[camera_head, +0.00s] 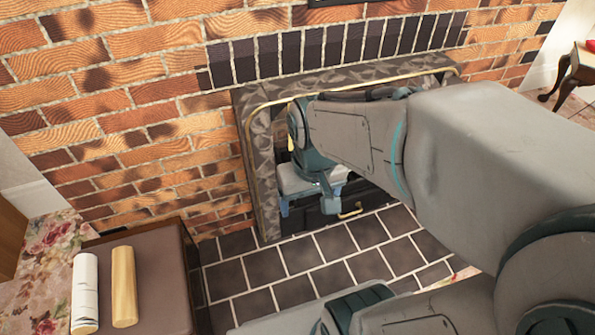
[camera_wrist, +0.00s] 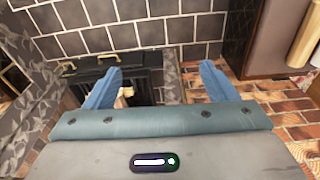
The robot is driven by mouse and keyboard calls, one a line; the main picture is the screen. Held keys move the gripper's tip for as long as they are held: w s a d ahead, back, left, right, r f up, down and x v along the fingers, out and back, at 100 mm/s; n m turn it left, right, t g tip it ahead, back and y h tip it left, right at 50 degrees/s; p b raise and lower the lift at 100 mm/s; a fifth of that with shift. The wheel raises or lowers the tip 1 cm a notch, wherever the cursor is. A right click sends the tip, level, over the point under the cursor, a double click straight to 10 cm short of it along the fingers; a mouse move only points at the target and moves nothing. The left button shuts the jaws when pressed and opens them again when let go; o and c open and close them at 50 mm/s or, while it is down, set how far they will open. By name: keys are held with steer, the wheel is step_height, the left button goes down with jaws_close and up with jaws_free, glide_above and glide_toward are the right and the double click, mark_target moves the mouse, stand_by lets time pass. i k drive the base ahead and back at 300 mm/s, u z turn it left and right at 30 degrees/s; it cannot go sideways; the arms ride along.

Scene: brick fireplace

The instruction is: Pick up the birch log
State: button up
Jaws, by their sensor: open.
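The birch log (camera_head: 85,292), a white cylinder with grey marks, lies on a brown box-like stand (camera_head: 165,275) at the lower left of the head view. A tan log (camera_head: 124,286) lies beside it on the right, a small gap apart. My gripper (camera_head: 306,206) is in front of the fireplace opening, well to the right of and away from the birch log. In the wrist view its blue fingers (camera_wrist: 160,84) are spread with nothing held between them. The tan log also shows in the wrist view (camera_wrist: 305,40) at the upper right.
The fireplace surround (camera_head: 258,165) of dark patterned stone is close around my gripper. A dark tiled hearth (camera_head: 330,255) lies between it and the stand. The brick wall (camera_head: 120,110) runs behind. Floral fabric or carpet (camera_head: 45,255) is left of the stand.

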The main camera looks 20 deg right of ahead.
mark_target(84, 307)
steer(key=u, duration=1.3)
steer(key=k, duration=1.3)
steer(key=u, duration=0.15)
steer(key=i, duration=0.55)
steer(key=u, duration=0.5)
steer(key=i, duration=1.2)
steer(key=z, duration=0.8)
